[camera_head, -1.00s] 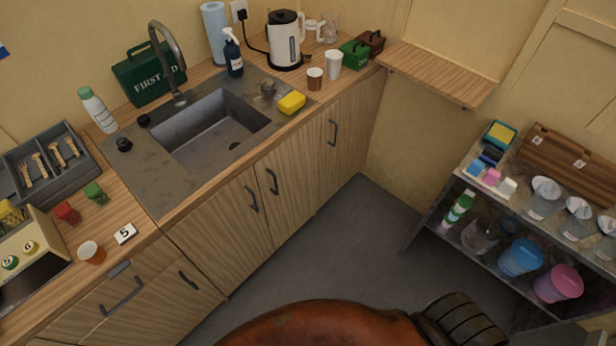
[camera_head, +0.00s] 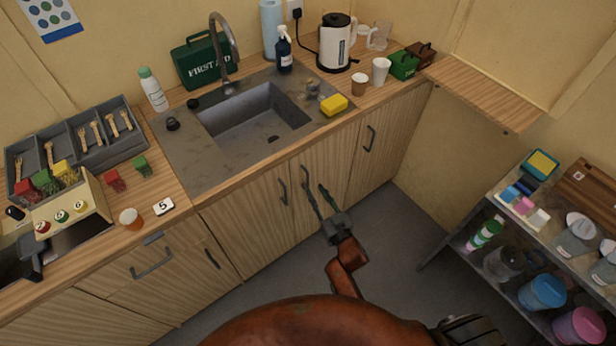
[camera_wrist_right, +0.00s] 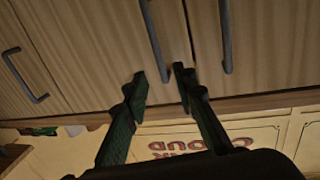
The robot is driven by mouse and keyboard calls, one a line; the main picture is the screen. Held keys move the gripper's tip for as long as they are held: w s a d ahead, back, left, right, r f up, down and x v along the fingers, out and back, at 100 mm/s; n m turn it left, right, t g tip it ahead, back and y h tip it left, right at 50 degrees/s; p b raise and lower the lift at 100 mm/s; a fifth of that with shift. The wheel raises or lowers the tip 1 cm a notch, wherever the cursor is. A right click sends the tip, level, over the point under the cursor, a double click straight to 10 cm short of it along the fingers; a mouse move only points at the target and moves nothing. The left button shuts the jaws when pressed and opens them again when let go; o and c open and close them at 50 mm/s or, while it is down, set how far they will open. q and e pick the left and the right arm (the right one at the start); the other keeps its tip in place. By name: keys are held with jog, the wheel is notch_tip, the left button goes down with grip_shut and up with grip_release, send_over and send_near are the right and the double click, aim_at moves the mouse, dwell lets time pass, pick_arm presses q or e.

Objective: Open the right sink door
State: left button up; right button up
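The right sink door (camera_head: 330,160) is a wood-grain door under the sink (camera_head: 255,118) and is shut. Its dark vertical handle (camera_head: 305,174) stands near its left edge, beside the handle of the left sink door (camera_head: 283,192). My right gripper (camera_head: 314,188) is in front of the right door, fingers apart and empty. In the right wrist view the picture is upside down; the right door's handle (camera_wrist_right: 155,38) reaches down between the open fingertips (camera_wrist_right: 161,78). Whether the fingers touch it I cannot tell. My left gripper is not in view.
A shelf unit (camera_head: 480,253) with tubs stands at the right. The grey floor (camera_head: 385,240) between it and the cabinets is clear. Another cabinet door (camera_head: 385,140) is right of the sink doors; drawers (camera_head: 150,262) are at the left.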

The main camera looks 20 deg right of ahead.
aim_at(308, 178)
jog(key=w, duration=0.2)
jog(key=w+b, duration=0.1)
jog(key=w, duration=0.2)
jog(key=w+a, duration=0.1)
jog(key=w, duration=0.2)
jog(key=shift+a+r, duration=0.1)
jog(key=shift+r, duration=0.2)
jog(key=shift+s, duration=0.1)
jog(key=shift+c, duration=0.6)
grip_shut()
